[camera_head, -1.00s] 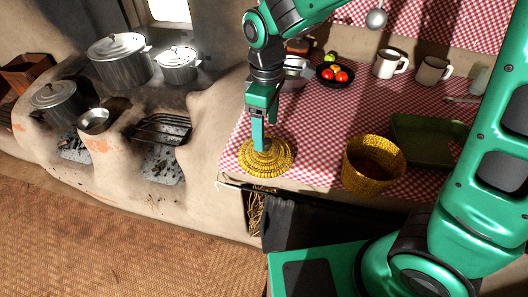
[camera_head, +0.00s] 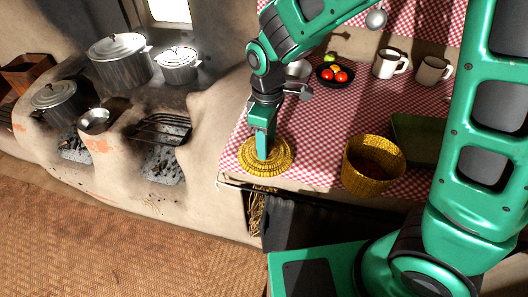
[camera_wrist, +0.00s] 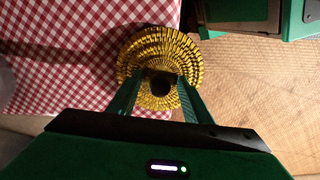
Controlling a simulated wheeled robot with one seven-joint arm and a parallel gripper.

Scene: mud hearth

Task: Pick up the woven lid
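The woven lid (camera_head: 281,163) is round, yellow and ridged. It lies on the checked cloth near the front left corner of the counter. My gripper (camera_head: 262,155) points down at the middle of the lid, with its fingertips at or just above the surface. In the wrist view the lid (camera_wrist: 188,55) has a dark round centre, either a knob or an opening. The fingers of my gripper (camera_wrist: 163,78) stand apart on either side of that centre. I see no clear contact with it.
A yellow woven basket (camera_head: 360,178) stands to the right of the lid. Behind it are a green tray (camera_head: 408,128), two mugs (camera_head: 388,65) and a dark bowl of fruit (camera_head: 325,77). The clay stove (camera_head: 205,125) with pots is on the left. The counter's front edge is close to the lid.

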